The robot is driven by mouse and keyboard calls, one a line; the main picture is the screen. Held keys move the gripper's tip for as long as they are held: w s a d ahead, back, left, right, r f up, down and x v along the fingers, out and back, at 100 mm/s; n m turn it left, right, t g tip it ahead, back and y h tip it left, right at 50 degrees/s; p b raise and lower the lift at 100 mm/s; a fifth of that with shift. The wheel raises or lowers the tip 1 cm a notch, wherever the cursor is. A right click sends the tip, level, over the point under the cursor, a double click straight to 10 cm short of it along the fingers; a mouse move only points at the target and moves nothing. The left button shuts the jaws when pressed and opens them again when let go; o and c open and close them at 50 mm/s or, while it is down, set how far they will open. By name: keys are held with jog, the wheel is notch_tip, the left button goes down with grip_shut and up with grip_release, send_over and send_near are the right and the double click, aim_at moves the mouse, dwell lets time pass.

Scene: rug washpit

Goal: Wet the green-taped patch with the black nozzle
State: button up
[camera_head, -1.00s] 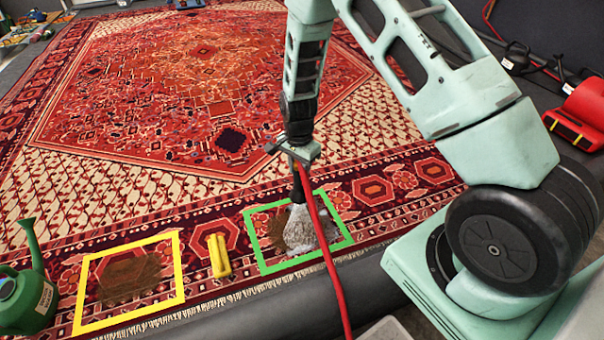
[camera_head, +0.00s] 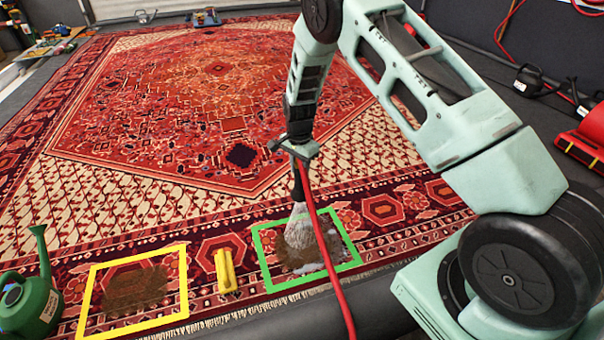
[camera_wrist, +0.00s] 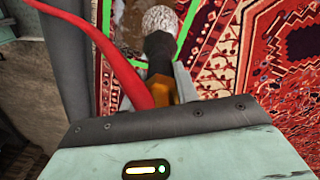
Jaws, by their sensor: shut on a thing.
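The green-taped patch (camera_head: 265,263) lies near the rug's front border, with a dark brown stain inside it. White spray or foam (camera_head: 300,230) comes from the black nozzle (camera_head: 298,188) and falls within the green frame, on the stain. In the wrist view the black nozzle (camera_wrist: 158,50) points at the patch, with white spray at its tip and part of the green tape (camera_wrist: 187,35) beside it. My gripper (camera_head: 297,158) is shut on the nozzle and holds it above the patch. A red hose (camera_head: 322,240) hangs from it across the patch's front edge.
A yellow-taped patch (camera_head: 93,290) with a brown stain lies to the left. A yellow object (camera_head: 225,270) lies between the two patches. A green watering can (camera_head: 32,300) stands at the far left. A red machine (camera_head: 585,140) stands at the right.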

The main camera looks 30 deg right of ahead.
jog(key=shift+w+d+b, duration=0.75)
jog(key=shift+w+b, duration=0.25)
jog(key=shift+w, duration=2.6)
jog(key=shift+w+a, duration=0.8)
jog(key=shift+a, duration=3.05)
jog(key=s+a+p, duration=0.2)
jog(key=s+p, duration=0.2)
jog(key=s, duration=0.7)
jog(key=s+a+p, duration=0.3)
jog(key=s+p, duration=0.2)
jog(key=s, duration=0.7)
jog(key=shift+s, duration=0.25)
jog(key=shift+d, duration=0.1)
